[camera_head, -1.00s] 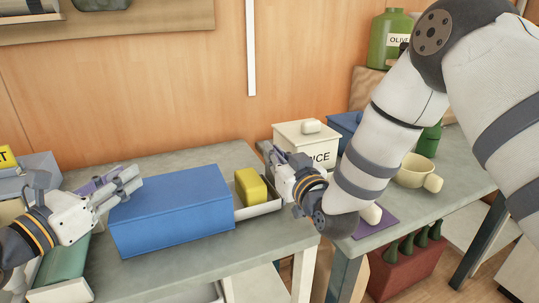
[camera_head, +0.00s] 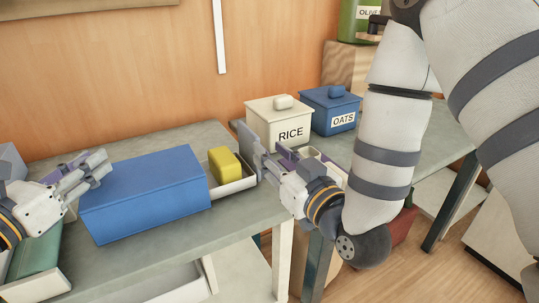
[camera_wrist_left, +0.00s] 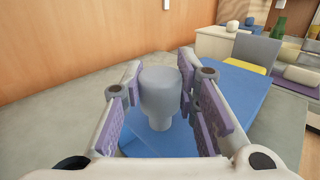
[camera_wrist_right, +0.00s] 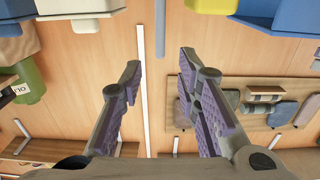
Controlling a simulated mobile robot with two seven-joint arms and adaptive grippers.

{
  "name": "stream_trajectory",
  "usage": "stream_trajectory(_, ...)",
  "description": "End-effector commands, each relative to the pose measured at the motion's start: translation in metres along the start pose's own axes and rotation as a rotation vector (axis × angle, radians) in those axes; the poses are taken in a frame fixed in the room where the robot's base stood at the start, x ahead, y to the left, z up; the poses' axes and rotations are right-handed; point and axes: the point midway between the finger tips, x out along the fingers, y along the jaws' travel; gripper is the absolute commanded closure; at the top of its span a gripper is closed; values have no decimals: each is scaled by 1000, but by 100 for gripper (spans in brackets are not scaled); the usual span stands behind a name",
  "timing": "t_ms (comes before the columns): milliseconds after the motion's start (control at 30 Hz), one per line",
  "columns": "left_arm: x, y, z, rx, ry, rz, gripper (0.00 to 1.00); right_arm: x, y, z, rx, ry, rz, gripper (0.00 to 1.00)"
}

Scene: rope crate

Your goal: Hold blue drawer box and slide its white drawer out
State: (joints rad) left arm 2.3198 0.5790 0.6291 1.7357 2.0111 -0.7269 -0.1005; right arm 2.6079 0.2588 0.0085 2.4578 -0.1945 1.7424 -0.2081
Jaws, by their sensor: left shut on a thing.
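The blue drawer box (camera_head: 150,195) lies on the near grey table and also shows in the left wrist view (camera_wrist_left: 245,90). Its white drawer (camera_head: 236,186) stands partly out of the right end, with a yellow block (camera_head: 224,165) in it. My left gripper (camera_head: 95,170) is at the box's left end. In the left wrist view its fingers are shut on a grey knob (camera_wrist_left: 160,95) at the box. My right gripper (camera_head: 262,143) is just right of the drawer's outer end. Its fingers (camera_wrist_right: 160,72) are apart with nothing between them. The head view does not show clearly whether it touches the drawer.
A cream RICE canister (camera_head: 278,125) and a blue OATS canister (camera_head: 330,110) stand on a second table at right, close behind my right gripper. A green item (camera_head: 32,250) lies left of the box. The near table (camera_head: 185,245) is clear in front of the box.

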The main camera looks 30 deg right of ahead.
Motion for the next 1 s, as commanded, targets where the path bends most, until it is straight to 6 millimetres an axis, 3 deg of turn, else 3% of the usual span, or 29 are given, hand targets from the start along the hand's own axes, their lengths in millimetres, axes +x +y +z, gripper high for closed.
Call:
stream_trajectory(433, -1, 0, -6, -3, 11, 0, 100, -8, 0, 1, 0, -1, 0, 70)
stream_trajectory(467, -1, 0, -6, -3, 11, 0, 66, -8, 0, 1, 0, -1, 0, 70)
stream_trajectory(533, -1, 0, -5, -2, 9, 0, 50, -8, 0, 1, 0, -1, 0, 70)
stream_trajectory(867, -3, 0, -2, -1, 3, 1, 49, -8, 0, 0, 0, 0, 0, 70)
stream_trajectory(1000, -28, 1, -1, -5, 2, 3, 49, -8, 0, 0, 0, 0, 0, 70)
